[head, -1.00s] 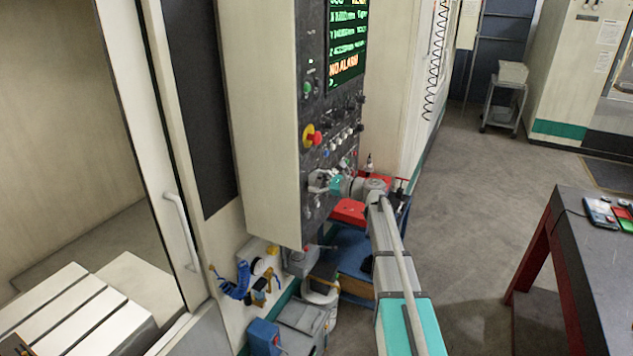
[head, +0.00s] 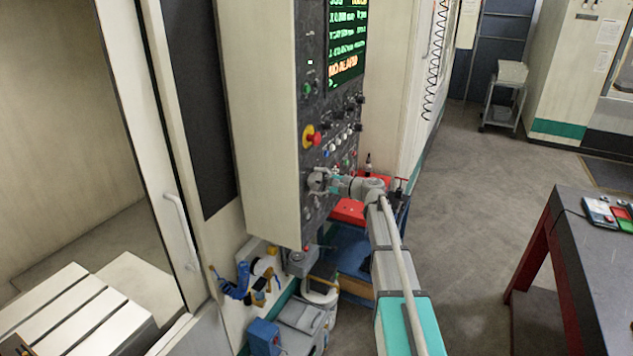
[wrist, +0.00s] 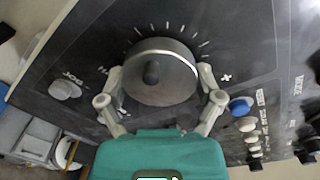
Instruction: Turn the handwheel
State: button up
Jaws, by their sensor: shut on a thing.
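The handwheel (wrist: 160,75) is a round grey metal wheel with a dark knob on its face, in the middle of the wrist view. It sits on the dark control panel (wrist: 262,45), with white tick marks above it. My gripper (wrist: 158,88) has one finger on each side of the wheel and is shut on its rim. In the head view the wheel (head: 318,180) shows at the panel's lower part, partly covered by my gripper (head: 325,183).
A red and yellow emergency stop (head: 311,136) and several small buttons sit above the wheel. In the wrist view a blue button (wrist: 240,106) is close to the right finger. A red-topped cart (head: 349,211) stands below my arm. A dark table (head: 600,255) is at right.

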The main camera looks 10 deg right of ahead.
dwell(0.3)
jog(key=o, duration=0.9)
jog(key=shift+m, duration=0.3)
